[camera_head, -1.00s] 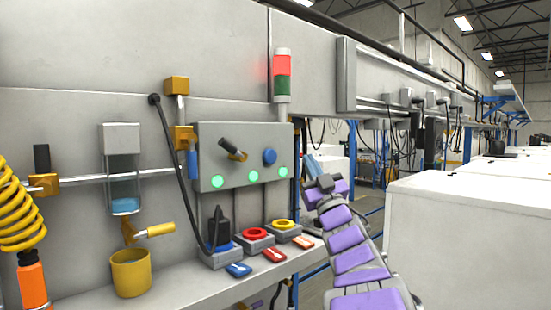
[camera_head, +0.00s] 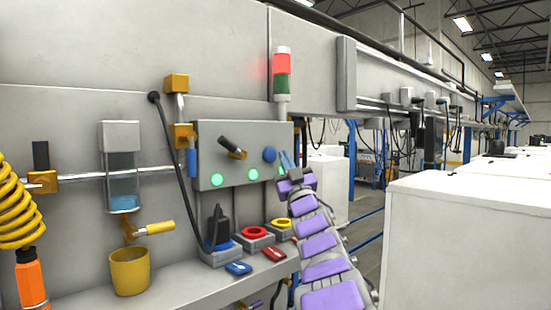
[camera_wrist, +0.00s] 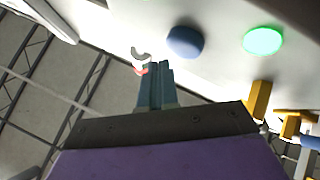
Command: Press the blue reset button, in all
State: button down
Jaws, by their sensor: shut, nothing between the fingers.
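The blue button (camera_head: 269,155) is a round knob on the right half of the grey control box (camera_head: 205,135). It also shows in the wrist view as a dark blue disc (camera_wrist: 185,41), just beyond and to the right of the fingertips. My gripper (camera_head: 286,158) is shut and empty, its thin blue-grey fingers pointing up beside the box's right edge. In the wrist view the shut fingers (camera_wrist: 154,68) point toward the panel, left of the button. I see a gap between the fingertips and the button.
Green lights (camera_head: 217,180) line the box's lower edge. A lever (camera_head: 233,147) is left of the button. Red (camera_head: 254,232) and yellow (camera_head: 281,223) ring sockets sit on the shelf below. A red-green signal tower (camera_head: 283,75) rises above. A white cabinet (camera_head: 465,235) stands at right.

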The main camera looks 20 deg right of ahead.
jog(key=shift+a, duration=0.85)
dwell(0.5)
jog(key=shift+d, duration=0.15)
jog(key=shift+d, duration=0.4)
jog(key=shift+a, duration=0.1)
jog(key=shift+w+a+r, duration=0.1)
jog(key=shift+w+a, duration=0.25)
jog(key=shift+a, duration=0.3)
jog(key=shift+d, duration=0.1)
